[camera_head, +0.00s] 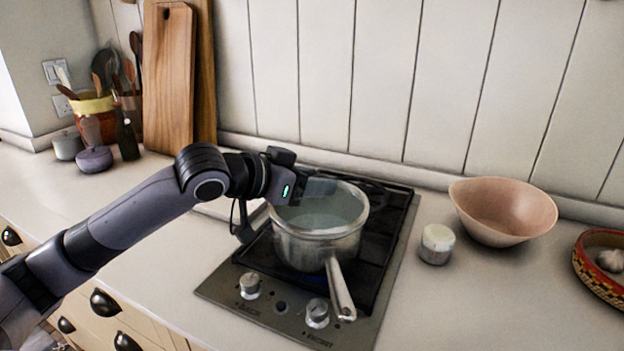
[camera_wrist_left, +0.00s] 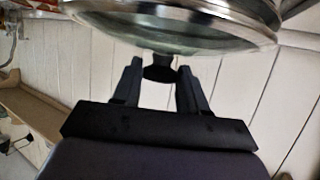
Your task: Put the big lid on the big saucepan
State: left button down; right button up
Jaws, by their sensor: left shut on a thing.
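The big saucepan (camera_head: 318,249) is a steel pan on the hob, its handle pointing toward the front. The big lid (camera_head: 322,213) is clear glass with a steel rim and lies over the pan's mouth. I cannot tell whether it rests fully on the rim. My left gripper (camera_head: 318,188) comes in from the left above the pan. In the left wrist view the gripper (camera_wrist_left: 158,72) is shut on the lid's black knob (camera_wrist_left: 159,69), with the lid's glass (camera_wrist_left: 165,40) beyond it. My right gripper is not in view.
The black hob (camera_head: 378,240) has knobs along its front. A small white-topped jar (camera_head: 436,244) and a pink bowl (camera_head: 502,209) stand right of it, with a patterned basket (camera_head: 602,265) farther right. Cutting boards (camera_head: 168,80) lean at the back left. The front right counter is clear.

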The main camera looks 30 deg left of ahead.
pick_arm(q)
jog(key=shift+f, duration=0.25)
jog(key=c, duration=0.9)
grip_release()
jog(key=shift+f, duration=0.1)
jog(key=shift+s, duration=0.1)
